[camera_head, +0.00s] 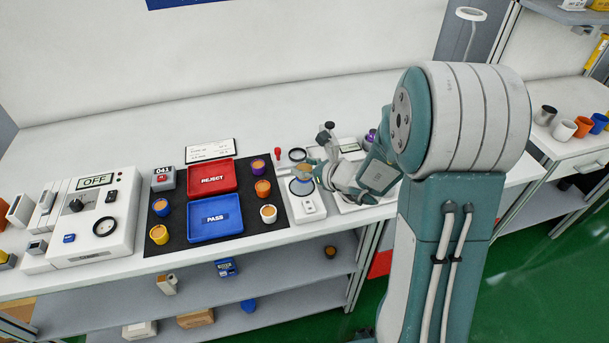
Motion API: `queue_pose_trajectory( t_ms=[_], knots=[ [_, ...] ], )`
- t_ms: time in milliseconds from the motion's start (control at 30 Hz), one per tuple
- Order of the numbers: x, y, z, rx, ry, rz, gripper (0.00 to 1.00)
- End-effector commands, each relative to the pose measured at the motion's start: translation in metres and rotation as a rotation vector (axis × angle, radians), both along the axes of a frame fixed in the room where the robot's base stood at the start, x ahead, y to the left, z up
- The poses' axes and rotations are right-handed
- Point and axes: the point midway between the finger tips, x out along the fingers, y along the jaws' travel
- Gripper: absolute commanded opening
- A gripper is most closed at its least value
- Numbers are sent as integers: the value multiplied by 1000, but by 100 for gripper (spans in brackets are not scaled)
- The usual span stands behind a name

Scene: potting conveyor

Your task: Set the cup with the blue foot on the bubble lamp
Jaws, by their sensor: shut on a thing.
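My gripper (314,175) is shut on a small cup (303,170) with a tan top. The gripper's fingers and the small size hide much of the cup; a bluish patch shows at its lower part. The cup is over or on the dark ring of a small white device (308,208), which looks like the bubble lamp. I cannot tell whether the cup touches the ring.
A black mat (178,239) left of the device bears a red REJECT tray (229,165), a blue PASS tray (239,229) and several filled cups, including a white one (268,213). An OFF-display machine (128,240) stands farther left. More cups (564,131) stand at right.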

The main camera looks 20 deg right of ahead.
Motion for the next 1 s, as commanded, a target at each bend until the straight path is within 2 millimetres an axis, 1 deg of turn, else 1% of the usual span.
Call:
queue_pose_trajectory(
  t_ms=[67, 100, 233, 433, 633, 667, 700, 733, 1000],
  knots=[
    [3, 4, -10, 1, 5, 2, 15],
    [3, 3, -18, 1, 7, 0, 15],
    [3, 1, -33, 4, 5, 0, 15],
    [3, -1, -35, 4, 0, 0, 15],
    [3, 1, -38, 2, 1, 1, 15],
    [3, 1, -37, 1, 1, 1, 72],
    [3, 1, -37, 1, 1, 1, 90],
    [3, 1, -37, 1, 1, 1, 93],
    [3, 1, -37, 2, 1, 0, 93]
  ],
)
